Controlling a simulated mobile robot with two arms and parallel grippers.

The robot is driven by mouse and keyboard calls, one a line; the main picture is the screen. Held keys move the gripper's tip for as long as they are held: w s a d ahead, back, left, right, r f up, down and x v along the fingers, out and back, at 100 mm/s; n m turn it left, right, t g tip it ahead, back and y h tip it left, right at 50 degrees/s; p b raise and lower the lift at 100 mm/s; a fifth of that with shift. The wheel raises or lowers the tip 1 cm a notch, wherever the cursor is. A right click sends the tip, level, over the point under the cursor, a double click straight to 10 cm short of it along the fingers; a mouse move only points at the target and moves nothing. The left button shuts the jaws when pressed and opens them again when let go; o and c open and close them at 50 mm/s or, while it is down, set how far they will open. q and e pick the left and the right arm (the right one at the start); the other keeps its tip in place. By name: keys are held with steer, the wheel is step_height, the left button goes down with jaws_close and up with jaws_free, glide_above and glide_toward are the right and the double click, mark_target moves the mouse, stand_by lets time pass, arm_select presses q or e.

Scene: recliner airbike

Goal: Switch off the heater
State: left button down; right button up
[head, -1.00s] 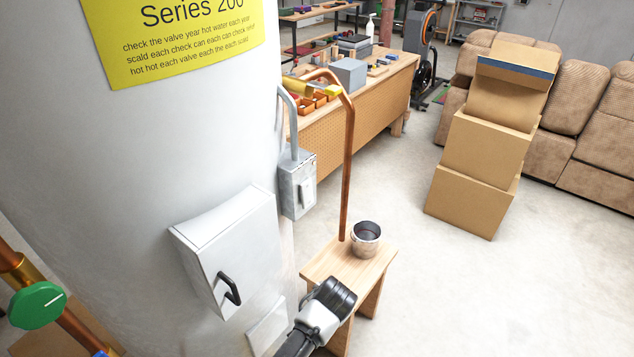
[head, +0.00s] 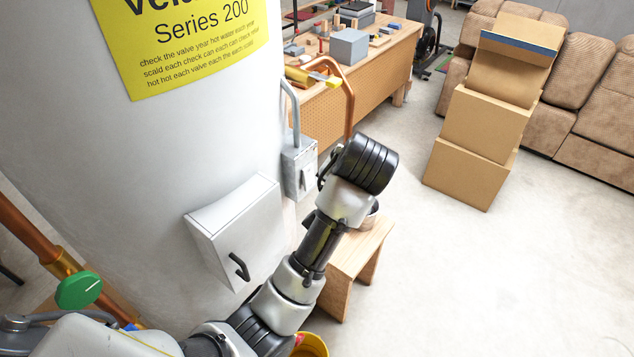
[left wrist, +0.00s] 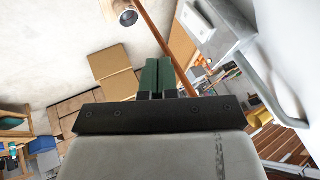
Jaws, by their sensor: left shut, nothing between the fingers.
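The heater is a large white tank (head: 150,160) with a yellow label (head: 200,45) on the left of the head view. A small grey switch box (head: 291,172) with a pale switch is on its right side, under a grey conduit. It also shows at the top of the left wrist view (left wrist: 232,42). My left wrist is in front and right of this box in the head view, hiding my fingers there. In the left wrist view my left gripper (left wrist: 158,64) is shut and empty, with the box up and to the right of its tips. My right gripper is not in view.
A cabinet with a black handle (head: 238,235) juts from the tank. A copper pipe (head: 349,98) rises near my wrist. A wooden stool (head: 350,262) with a metal cup (head: 370,218) stands below. Cardboard boxes (head: 470,170) and a workbench (head: 360,85) are behind. The right floor is clear.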

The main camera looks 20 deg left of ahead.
mark_target(308, 177)
arm_select(q)
steer(key=w+a+f+p, duration=0.4)
steer(key=w+a+f, duration=0.2)
steer(key=f, duration=0.2)
steer(key=shift+a+f+p, duration=0.3)
steer(key=shift+a+p, duration=0.1)
steer(key=shift+w+d, duration=0.1)
